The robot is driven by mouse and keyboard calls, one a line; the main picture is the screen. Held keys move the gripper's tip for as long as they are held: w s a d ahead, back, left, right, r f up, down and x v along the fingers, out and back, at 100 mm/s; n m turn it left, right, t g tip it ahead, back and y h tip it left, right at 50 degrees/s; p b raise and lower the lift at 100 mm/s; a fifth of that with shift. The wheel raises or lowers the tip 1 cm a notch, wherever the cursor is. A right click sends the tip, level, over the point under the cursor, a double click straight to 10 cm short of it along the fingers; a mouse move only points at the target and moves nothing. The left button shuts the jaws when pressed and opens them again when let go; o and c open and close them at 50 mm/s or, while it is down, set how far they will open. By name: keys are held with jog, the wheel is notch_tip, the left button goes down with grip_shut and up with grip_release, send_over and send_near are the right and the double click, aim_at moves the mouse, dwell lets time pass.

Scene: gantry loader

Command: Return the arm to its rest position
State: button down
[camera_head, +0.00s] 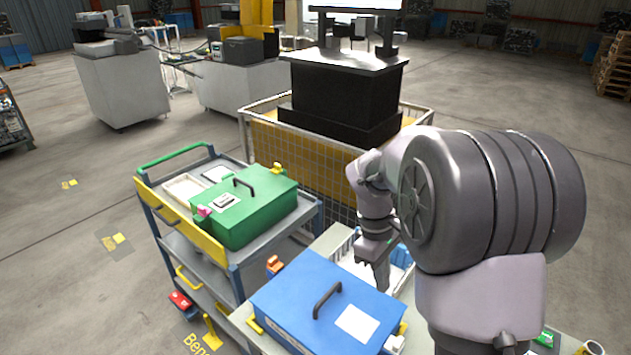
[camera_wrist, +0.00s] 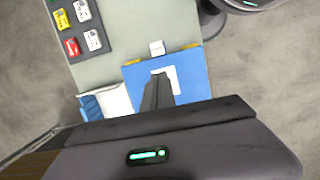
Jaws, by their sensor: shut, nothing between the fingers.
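My gripper (camera_head: 380,278) is shut and empty. It points down at the end of my bent arm. In the head view it shows behind the blue box (camera_head: 290,290), near a white bin with blue contents (camera_head: 398,278). In the wrist view the closed fingers (camera_wrist: 157,92) overlap the blue box (camera_wrist: 197,72) and hide part of its white label (camera_wrist: 170,72). They look apart from the box, but the height gap is hard to judge. My arm hides part of the bench on the right of the head view.
A cart (camera_head: 222,265) carries a green box (camera_head: 250,213). Behind the arm stands a mesh cage (camera_head: 300,165) with a black machine (camera_head: 345,95). In the wrist view, small red, yellow and white items lie on a dark patch (camera_wrist: 88,57) of the grey bench (camera_wrist: 150,25). Open floor lies left.

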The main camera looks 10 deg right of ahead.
jog(key=s+a+m+t+y+b, duration=0.3)
jog(key=s+a+m+t+b, duration=0.4)
jog(key=s+a+m+b, duration=0.4)
jog(key=s+a, duration=0.4)
jog(key=s, duration=0.2)
jog(key=shift+s+a+m+t+y+b, duration=0.15)
jog(key=shift+s+m+t+y+b, duration=0.15)
jog(key=shift+t+b, duration=0.1)
